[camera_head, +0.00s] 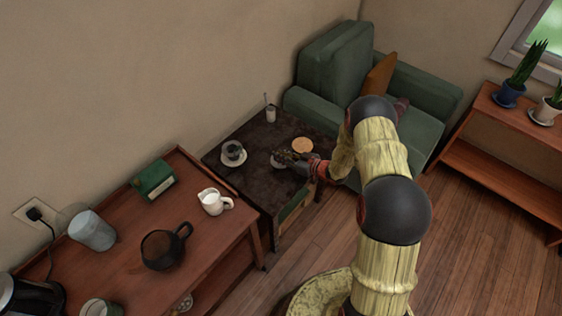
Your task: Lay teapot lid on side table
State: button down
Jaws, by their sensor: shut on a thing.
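The side table (250,131) has a dark, worn top and stands between the red-brown cabinet and the green armchair. My gripper (284,157) is over the right front part of this table. It is shut on the teapot lid (276,162), a small greyish thing mostly hidden by the fingers. I cannot tell whether the lid touches the tabletop. A dark teapot (163,249) with its top open stands on the cabinet at the lower left.
On the side table are a cup on a saucer (232,154), a small jar with a spoon (270,113) and a round tan coaster (302,145) close to my gripper. The cabinet (120,215) holds a white pitcher (213,202) and a green box (153,180). The armchair (330,75) stands behind.

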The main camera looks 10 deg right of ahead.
jog(key=shift+w+f+b, duration=0.1)
jog(key=shift+f+b, duration=0.7)
jog(key=shift+f, duration=0.85)
jog(key=shift+f, duration=0.2)
jog(key=c, duration=1.7)
grip_release()
jog(key=shift+c, duration=0.2)
jog(key=shift+r, duration=0.15)
